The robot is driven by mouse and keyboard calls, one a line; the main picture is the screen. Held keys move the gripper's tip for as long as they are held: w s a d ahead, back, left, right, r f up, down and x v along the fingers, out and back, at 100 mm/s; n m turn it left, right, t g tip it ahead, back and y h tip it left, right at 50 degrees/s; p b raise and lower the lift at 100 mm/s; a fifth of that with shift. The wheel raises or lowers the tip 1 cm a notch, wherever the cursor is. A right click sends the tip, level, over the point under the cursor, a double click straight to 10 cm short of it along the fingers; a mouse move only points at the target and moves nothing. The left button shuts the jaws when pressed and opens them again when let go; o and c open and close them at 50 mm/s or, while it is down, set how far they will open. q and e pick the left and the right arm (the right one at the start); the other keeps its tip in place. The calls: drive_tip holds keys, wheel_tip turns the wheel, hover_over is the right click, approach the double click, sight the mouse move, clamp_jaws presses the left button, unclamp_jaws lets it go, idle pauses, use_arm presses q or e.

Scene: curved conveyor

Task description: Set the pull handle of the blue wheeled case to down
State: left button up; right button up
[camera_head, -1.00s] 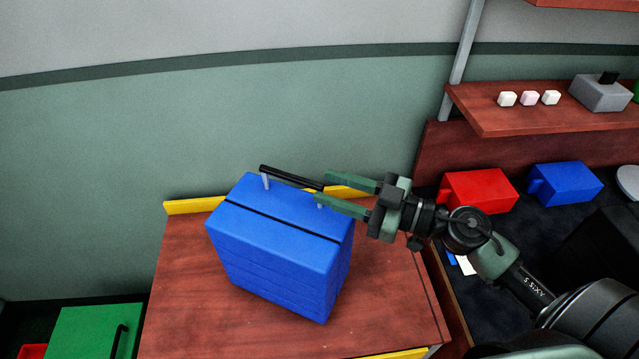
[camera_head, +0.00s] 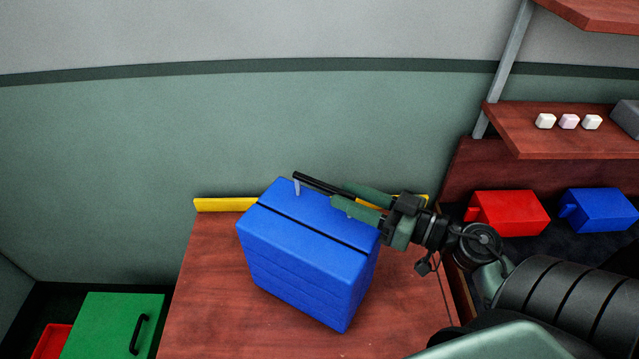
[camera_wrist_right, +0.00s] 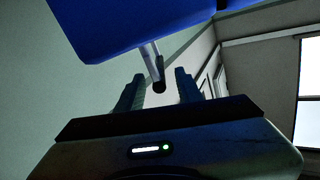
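The blue wheeled case (camera_head: 306,262) stands on the wooden table, its top facing up. Its black pull handle (camera_head: 315,183) is raised a short way above the top on grey posts; the left post shows. My right gripper (camera_head: 347,194) is at the handle's right end, with its fingers on either side of the bar. In the right wrist view, the handle's dark end (camera_wrist_right: 159,87) sits between the two open fingers (camera_wrist_right: 158,92), with a gap on both sides. The case's blue body (camera_wrist_right: 130,22) shows above. My left gripper is not in view.
The wooden table (camera_head: 215,305) has clear room left of the case. A yellow strip (camera_head: 225,204) runs along its back edge. Red (camera_head: 508,212) and blue (camera_head: 600,211) cases stand at the right, below a shelf (camera_head: 520,140). A green case (camera_head: 110,325) is at lower left.

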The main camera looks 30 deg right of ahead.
sight(326, 185)
drive_tip(key=p+x, duration=0.1)
drive_tip(key=x, duration=0.4)
drive_tip(key=shift+w+a, duration=0.1)
drive_tip(key=shift+w, duration=0.15)
clamp_jaws()
idle(1.2)
